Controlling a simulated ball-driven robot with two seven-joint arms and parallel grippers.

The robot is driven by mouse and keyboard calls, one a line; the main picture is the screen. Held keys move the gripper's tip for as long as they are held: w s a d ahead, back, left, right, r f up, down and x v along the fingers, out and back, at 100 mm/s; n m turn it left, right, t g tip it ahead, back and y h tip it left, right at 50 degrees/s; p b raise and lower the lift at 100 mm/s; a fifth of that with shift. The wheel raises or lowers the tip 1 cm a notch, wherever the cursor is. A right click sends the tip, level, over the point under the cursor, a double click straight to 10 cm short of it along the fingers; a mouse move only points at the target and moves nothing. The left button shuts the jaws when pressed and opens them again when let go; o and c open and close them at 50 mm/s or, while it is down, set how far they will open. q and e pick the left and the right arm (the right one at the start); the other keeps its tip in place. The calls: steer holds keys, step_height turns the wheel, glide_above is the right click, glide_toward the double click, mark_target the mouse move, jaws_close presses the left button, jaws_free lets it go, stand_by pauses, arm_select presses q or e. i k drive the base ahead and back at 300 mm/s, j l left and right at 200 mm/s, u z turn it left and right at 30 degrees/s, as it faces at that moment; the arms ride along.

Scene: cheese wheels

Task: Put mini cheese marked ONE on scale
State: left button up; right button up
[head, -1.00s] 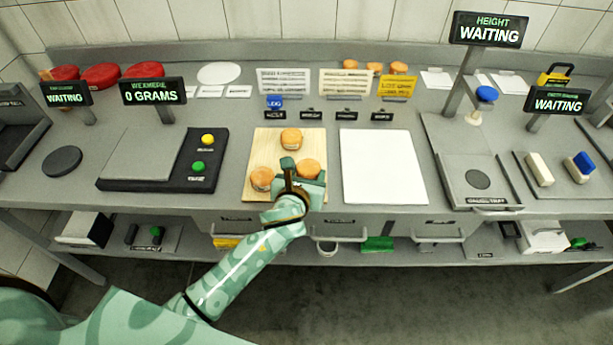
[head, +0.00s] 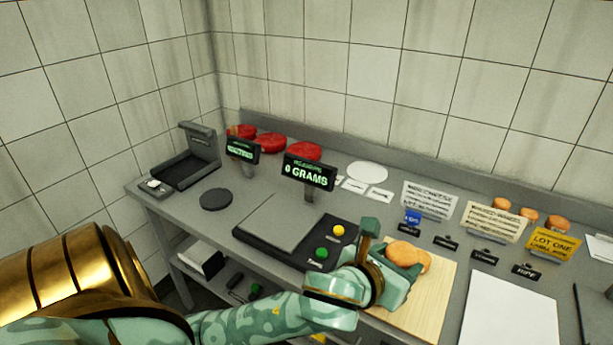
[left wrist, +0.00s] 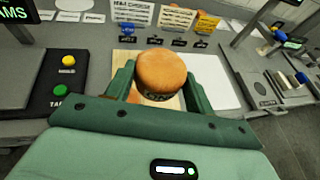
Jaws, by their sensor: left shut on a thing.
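My left gripper (head: 386,262) is shut on a small orange cheese wheel (left wrist: 161,70), held between its two green fingers in the left wrist view. A dark mark shows low on its side but I cannot read it. In the head view, orange cheese (head: 408,254) shows at the gripper, partly hidden by it, and I cannot clearly separate the held wheel from those behind. The wooden board (head: 436,300) lies beneath and to the right. The scale (head: 276,222), with an empty grey plate, lies left of the gripper; its display (head: 308,172) reads 0 GRAMS. My right gripper is out of view.
A yellow button (head: 338,230) and a green button (head: 321,253) sit on the scale's right side, close to my gripper. A white sheet (head: 510,312) lies right of the board. Red cheese wheels (head: 304,151) and a black disc (head: 216,199) stand farther left.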

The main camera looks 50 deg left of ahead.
mark_target(282, 218)
steer(key=j+u, duration=0.1)
steer(key=u, duration=0.3)
steer(key=i+u, duration=0.1)
steer(key=u, duration=0.3)
steer(key=i+j+u, duration=0.1)
steer(key=u, duration=0.25)
steer(key=i+j, duration=0.15)
steer(key=i, duration=0.25)
steer(key=u, duration=0.05)
